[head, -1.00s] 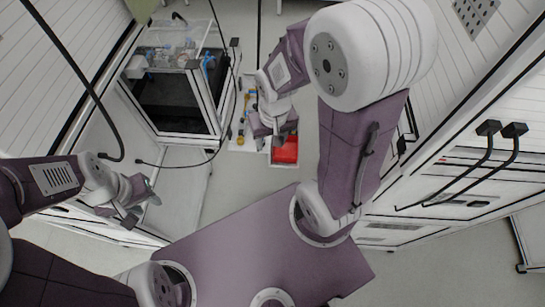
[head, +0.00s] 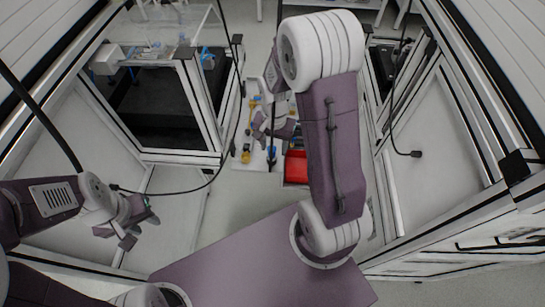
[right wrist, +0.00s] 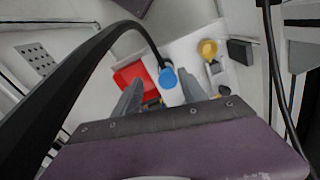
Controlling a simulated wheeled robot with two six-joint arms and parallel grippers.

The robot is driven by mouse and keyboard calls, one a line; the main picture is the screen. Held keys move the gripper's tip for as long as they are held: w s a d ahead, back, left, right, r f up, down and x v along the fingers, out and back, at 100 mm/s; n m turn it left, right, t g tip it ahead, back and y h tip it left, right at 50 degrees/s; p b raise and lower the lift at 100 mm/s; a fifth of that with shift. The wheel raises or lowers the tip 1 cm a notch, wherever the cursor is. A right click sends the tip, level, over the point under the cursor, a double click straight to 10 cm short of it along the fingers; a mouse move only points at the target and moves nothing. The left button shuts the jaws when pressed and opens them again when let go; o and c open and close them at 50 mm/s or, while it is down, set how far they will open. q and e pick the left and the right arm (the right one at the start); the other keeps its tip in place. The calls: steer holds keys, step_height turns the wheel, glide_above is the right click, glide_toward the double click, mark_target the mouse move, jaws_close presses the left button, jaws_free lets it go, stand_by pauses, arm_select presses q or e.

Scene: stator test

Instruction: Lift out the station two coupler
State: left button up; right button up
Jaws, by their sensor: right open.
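A blue round coupler (right wrist: 168,78) stands on the white board between my right gripper's fingers in the right wrist view. A dark blue piece (head: 271,156) stands below that gripper in the head view. A yellow coupler (right wrist: 208,49) stands on the board to the right; it shows at the board's left in the head view (head: 246,157). I cannot read any station number. My right gripper (right wrist: 160,93) is open, its grey fingers apart around the view of the blue coupler; contact cannot be told. My left gripper (head: 139,226) is open and empty, far left of the board.
A red tray (right wrist: 133,74) lies beside the white board (head: 236,164). A black cable arches across the right wrist view to the blue coupler. Glass-topped cabinets stand left, white cabinets right, with hanging cables. My arm hides part of the board.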

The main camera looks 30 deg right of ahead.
mark_target(272, 149)
steer(key=f, duration=0.1)
steer(key=w+f, duration=0.1)
steer(key=f, duration=0.1)
steer(key=w+f, duration=0.1)
steer(key=shift+w+d+f, duration=0.1)
steer(key=shift+w+f, duration=0.15)
steer(key=shift+f, duration=0.1)
steer(key=shift+s+f+b, duration=0.2)
steer(key=shift+f+b, duration=0.1)
steer(key=shift+s+r, duration=0.2)
steer(key=shift+s, duration=0.3)
steer(key=shift+w, duration=0.1)
steer(key=shift+c, duration=0.2)
steer(key=shift+w+f, duration=0.15)
steer(key=shift+w, duration=0.05)
steer(key=c, duration=1)
arm_select(q)
steer(key=shift+w+f, duration=0.55)
steer(key=shift+w, duration=0.25)
arm_select(e)
steer(key=shift+s, duration=0.1)
jaws_close()
